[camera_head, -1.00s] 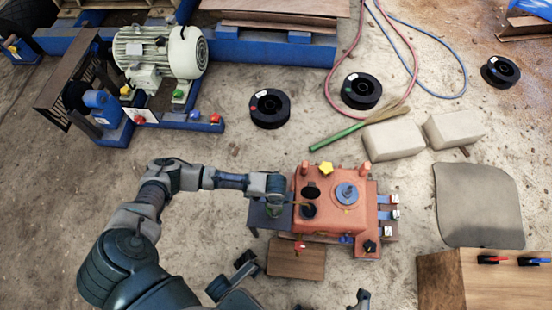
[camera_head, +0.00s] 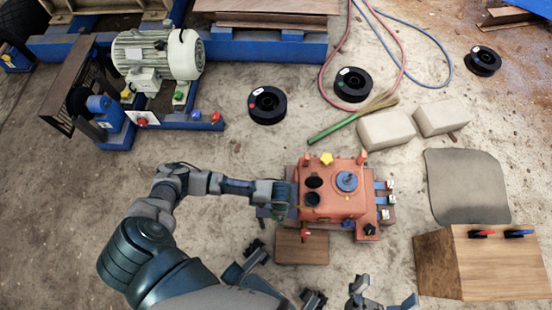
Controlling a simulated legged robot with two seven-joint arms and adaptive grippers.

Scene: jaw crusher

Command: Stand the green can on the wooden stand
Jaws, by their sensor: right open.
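My left arm reaches in from the left, and its gripper (camera_head: 274,203) is at the left side of the orange-red crusher (camera_head: 333,207). A small green patch shows under that gripper; I cannot tell if it is the green can or if the jaws hold it. My right gripper (camera_head: 384,292) is open at the bottom edge, partly cut off, with nothing seen between its fingers. A small brown wooden board (camera_head: 303,249) lies in front of the crusher. It may be the wooden stand, but I cannot tell.
A wooden block (camera_head: 487,265) with red and blue handles stands at lower right. A grey mat (camera_head: 467,185), pale blocks (camera_head: 386,129), a green-handled brush (camera_head: 332,131) and black spools (camera_head: 267,105) lie beyond. A motor (camera_head: 158,54) stands at upper left.

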